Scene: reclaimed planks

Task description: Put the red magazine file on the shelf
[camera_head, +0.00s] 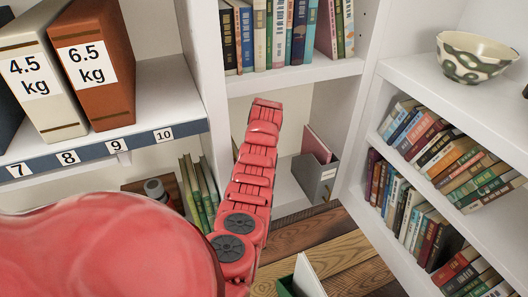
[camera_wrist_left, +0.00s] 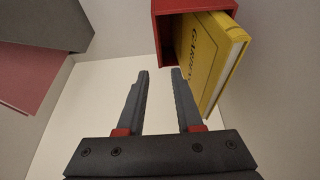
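A red magazine file (camera_wrist_left: 162,31) with a yellow book (camera_wrist_left: 207,58) in it shows at the top of the left wrist view, just beyond my left fingertips. My left gripper (camera_wrist_left: 160,73) is open, with nothing visible between its fingers. In the head view my red arm reaches into a white shelf compartment (camera_head: 290,193). The left gripper and the red file are hidden there. Pale walls and a pale surface surround the file in the wrist view; its contact with the shelf is not clear. My right gripper is in neither view.
A grey magazine file (camera_head: 318,178) with a pink folder stands in the same compartment, right of my arm. A green file (camera_head: 286,288) with white contents is low in front. Books and a patterned bowl (camera_head: 474,58) fill the right shelves.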

